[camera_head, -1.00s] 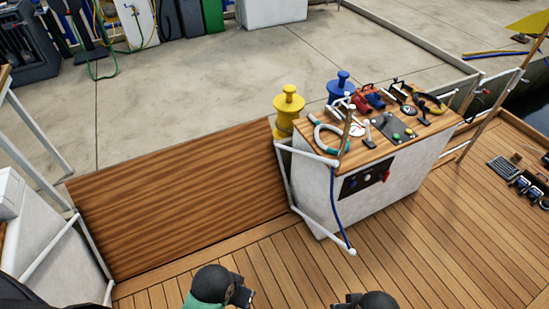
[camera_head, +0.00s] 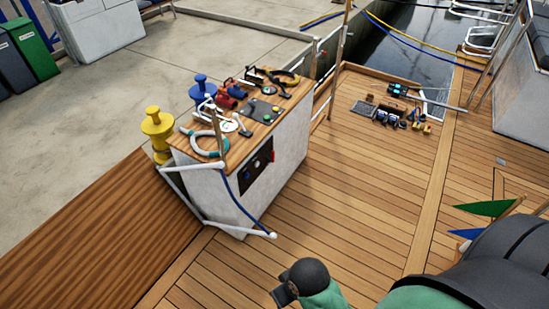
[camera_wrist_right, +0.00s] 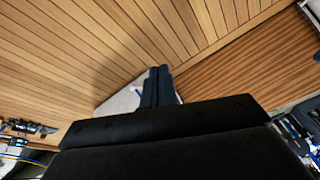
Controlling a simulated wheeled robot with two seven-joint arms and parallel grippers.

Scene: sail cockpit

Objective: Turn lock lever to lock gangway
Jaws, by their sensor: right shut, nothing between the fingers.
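A dark brown wooden panel (camera_head: 85,240), which looks like the gangway, lies at the lower left in the head view. It also shows in the right wrist view (camera_wrist_right: 235,75). Beside it stands a white console (camera_head: 225,193) with a wooden top holding several small fittings and handles. I cannot tell which one is the lock lever. A dark control panel (camera_head: 256,166) is on the console's side. In the right wrist view my right gripper (camera_wrist_right: 157,72) is shut and empty, its fingers apart from anything, with a pale surface behind them. My left gripper is not in view.
A yellow bollard (camera_head: 158,135) and a blue bollard (camera_head: 203,90) stand behind the console. A white rail (camera_head: 195,200) with a blue rope runs at its near corner. Several small devices (camera_head: 388,113) lie on the deck farther right. The planked deck (camera_head: 350,190) between is clear.

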